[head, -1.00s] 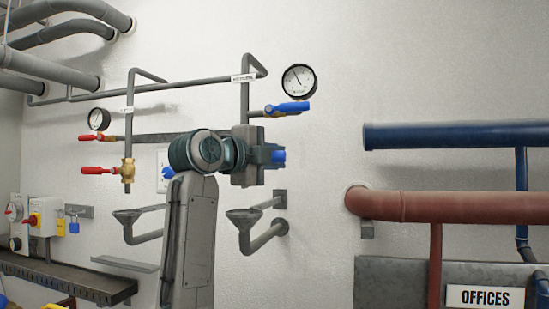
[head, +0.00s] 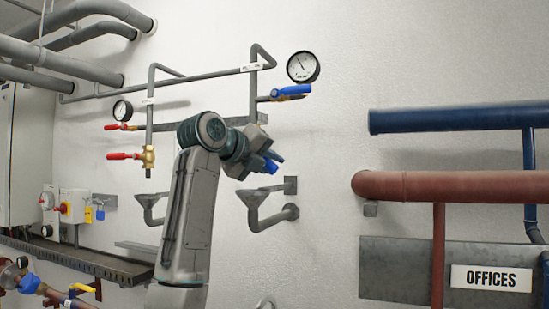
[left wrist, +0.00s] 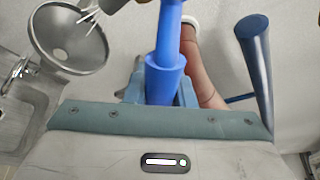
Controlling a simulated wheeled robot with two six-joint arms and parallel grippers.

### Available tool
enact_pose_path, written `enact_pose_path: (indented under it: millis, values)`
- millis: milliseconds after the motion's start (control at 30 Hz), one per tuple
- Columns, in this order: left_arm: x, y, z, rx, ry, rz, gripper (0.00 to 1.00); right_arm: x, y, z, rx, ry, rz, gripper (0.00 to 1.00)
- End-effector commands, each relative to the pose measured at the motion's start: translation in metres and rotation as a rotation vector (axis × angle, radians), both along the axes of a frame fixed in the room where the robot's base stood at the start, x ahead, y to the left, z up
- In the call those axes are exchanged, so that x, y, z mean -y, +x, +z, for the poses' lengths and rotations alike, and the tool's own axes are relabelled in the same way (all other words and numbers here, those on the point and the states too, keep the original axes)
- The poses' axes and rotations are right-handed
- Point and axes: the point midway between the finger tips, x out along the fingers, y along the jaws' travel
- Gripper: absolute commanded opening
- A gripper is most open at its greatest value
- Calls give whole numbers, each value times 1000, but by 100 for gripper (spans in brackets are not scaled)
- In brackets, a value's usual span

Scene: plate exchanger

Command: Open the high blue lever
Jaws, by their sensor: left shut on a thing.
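In the head view a blue lever (head: 291,90) lies roughly level on the upper pipe, just below the round gauge. My left gripper (head: 262,163) is lower down, clear of that lever, tilted down to the right. Blue shows at its jaws in the head view. In the left wrist view a thick blue handle (left wrist: 165,75) stands between the jaws of my left gripper (left wrist: 161,92), which is shut on it. What this handle joins is hidden or out of frame. My right gripper is not in view.
Two red levers (head: 124,156) are on the pipes to the left. Metal funnels (head: 252,197) stand out from the wall below my gripper; one shows close in the left wrist view (left wrist: 68,40). Blue (head: 455,119) and red (head: 455,186) pipes run at the right.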

Motion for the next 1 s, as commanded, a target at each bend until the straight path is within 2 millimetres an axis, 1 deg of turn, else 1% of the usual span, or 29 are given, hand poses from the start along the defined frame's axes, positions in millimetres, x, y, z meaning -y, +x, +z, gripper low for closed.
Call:
enact_pose_path:
  millis: [100,167,500,700,1000]
  values:
    - [-5,9,-10,28,103,-2,0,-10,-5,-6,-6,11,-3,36]
    - [-8,12,-13,44,150,-2,0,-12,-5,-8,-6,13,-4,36]
    - [-23,18,-23,113,357,-2,0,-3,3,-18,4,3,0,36]
    - [-28,20,-25,133,417,-2,0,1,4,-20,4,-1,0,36]
    - [-30,21,-25,141,441,0,0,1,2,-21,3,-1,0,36]
